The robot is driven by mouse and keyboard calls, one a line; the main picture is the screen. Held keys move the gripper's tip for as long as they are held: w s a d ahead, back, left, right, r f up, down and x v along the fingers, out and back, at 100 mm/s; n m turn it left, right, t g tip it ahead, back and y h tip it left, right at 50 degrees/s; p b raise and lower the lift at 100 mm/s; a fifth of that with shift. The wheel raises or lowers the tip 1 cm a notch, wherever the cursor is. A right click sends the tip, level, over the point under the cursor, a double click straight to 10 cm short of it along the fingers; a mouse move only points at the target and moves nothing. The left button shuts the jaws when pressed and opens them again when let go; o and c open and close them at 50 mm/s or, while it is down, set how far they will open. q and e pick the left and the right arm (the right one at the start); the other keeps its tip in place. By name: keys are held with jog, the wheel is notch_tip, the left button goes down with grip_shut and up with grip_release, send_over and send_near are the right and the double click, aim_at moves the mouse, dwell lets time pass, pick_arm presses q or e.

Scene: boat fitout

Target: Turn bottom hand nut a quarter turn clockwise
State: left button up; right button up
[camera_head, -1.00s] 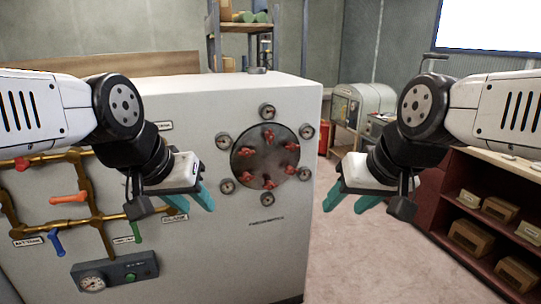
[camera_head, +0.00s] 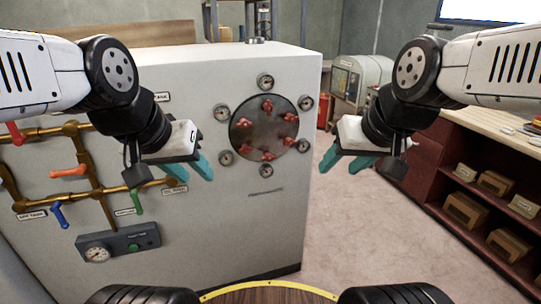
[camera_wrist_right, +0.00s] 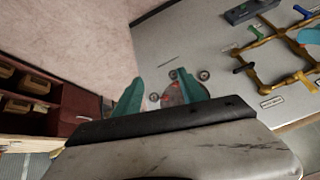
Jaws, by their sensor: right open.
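The bottom hand nut (camera_head: 268,156) is a red knob at the lower edge of a dark round cover (camera_head: 265,130) on the white cabinet's front. Several similar red nuts ring the cover. My left gripper (camera_head: 191,169) has teal fingers spread apart, empty, left of the cover and clear of it. My right gripper (camera_head: 345,162) is open and empty, right of the cabinet and apart from the nut. In the right wrist view, the cover (camera_wrist_right: 181,97) shows between the spread teal fingers, partly hidden by them; I cannot tell which nut is bottom there.
Small round gauges (camera_head: 221,112) surround the cover. Brass pipes (camera_head: 92,160) with coloured levers and a grey gauge box (camera_head: 118,243) are on the cabinet's left part. A dark red shelf (camera_head: 470,190) with boxes stands right. The floor (camera_head: 345,230) between is clear.

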aim_at(273, 157)
jog(key=w+a+f+n+t, duration=0.1)
jog(key=w+f+n+t, duration=0.25)
jog(key=w, duration=1.25)
jog(key=w+a+f+n+t, duration=0.15)
jog(key=w+f+n, duration=0.35)
jog(key=w, duration=1.1)
jog(key=w+a+f+n+t+y, duration=0.2)
jog(key=w+a+f+n+t, duration=0.15)
jog(key=f+n, duration=0.4)
jog(key=w+a+f+n+t+y, duration=0.1)
jog(key=w+a+f+n+t, duration=0.25)
jog(key=f, duration=0.65)
jog(key=shift+n+g, duration=0.55)
jog(key=shift+g, duration=0.15)
jog(key=x, duration=0.5)
jog(key=a+x, duration=0.1)
jog(key=x, duration=0.1)
jog(key=shift+w, duration=0.15)
grip_shut()
